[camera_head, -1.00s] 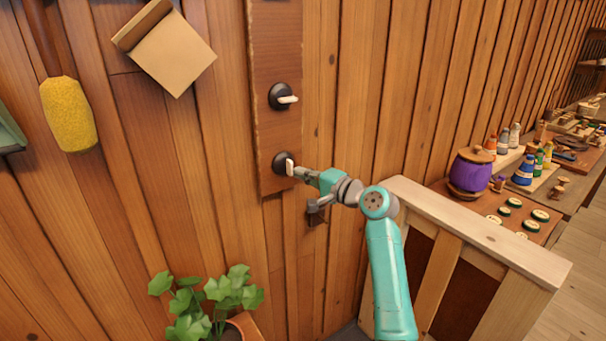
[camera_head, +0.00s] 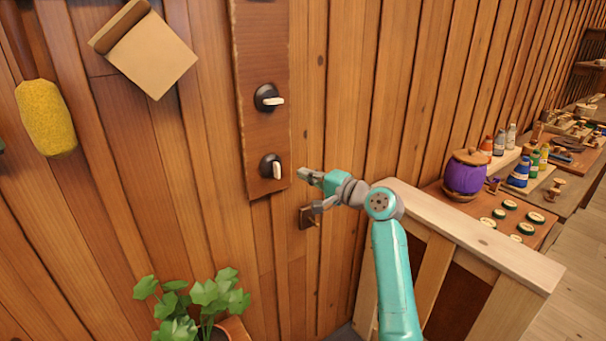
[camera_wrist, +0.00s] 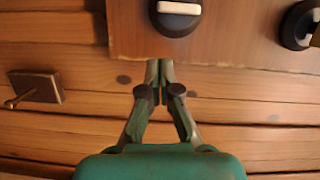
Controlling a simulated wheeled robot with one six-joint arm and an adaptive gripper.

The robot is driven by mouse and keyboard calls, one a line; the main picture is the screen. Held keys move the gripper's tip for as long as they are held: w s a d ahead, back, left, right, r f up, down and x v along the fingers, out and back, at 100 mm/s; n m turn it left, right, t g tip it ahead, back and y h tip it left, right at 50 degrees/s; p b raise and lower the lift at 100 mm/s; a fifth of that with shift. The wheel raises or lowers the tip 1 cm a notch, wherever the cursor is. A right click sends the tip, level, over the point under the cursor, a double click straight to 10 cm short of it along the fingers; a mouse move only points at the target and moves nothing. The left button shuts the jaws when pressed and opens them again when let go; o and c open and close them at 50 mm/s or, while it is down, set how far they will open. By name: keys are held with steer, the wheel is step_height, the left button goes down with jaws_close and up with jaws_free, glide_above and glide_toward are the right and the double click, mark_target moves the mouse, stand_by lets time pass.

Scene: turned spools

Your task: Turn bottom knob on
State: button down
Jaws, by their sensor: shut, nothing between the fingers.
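The bottom knob (camera_head: 266,166) is a round black knob near the lower end of a brown board (camera_head: 262,135) on the wall. Its white lever stands about upright in the head view. In the wrist view the bottom knob (camera_wrist: 177,22) is cut by the top edge, its white bar lying across it. The upper knob (camera_head: 262,98) has its lever pointing sideways to the right; in the wrist view this knob (camera_wrist: 292,30) is at the right edge. My gripper (camera_head: 301,173) is shut and empty, just right of the bottom knob and apart from it.
A small plate with a lever (camera_head: 306,218) is on the wall below the board. A leafy plant (camera_head: 200,302) stands below left. A wooden cabinet (camera_head: 470,235) is on the right, with a purple pot (camera_head: 464,178) and paint bottles behind it.

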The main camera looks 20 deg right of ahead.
steer(key=v, duration=0.8)
steer(key=s+a+f+m+h, duration=0.15)
steer(key=s+f, duration=0.25)
steer(key=f, duration=0.5)
steer(key=s+a+f+h, duration=0.1)
steer(key=s+f+h, duration=0.25)
steer(key=f, duration=0.65)
steer(key=s+a+f+n+h, duration=0.2)
steer(key=s+f+h, duration=0.1)
steer(key=s+f, duration=1.05)
steer(key=s+f+n+h, duration=0.1)
steer(key=s+n+h, duration=0.15)
steer(key=s, duration=1.95)
steer(key=s+a+r+n, duration=0.1)
steer(key=s+r+n, duration=0.2)
steer(key=s, duration=0.5)
steer(key=s+a+r+n+y, duration=0.1)
steer(key=s+r+n, duration=0.3)
steer(key=s, duration=0.4)
steer(key=shift+a+r, duration=0.2)
steer(key=shift+r, duration=0.45)
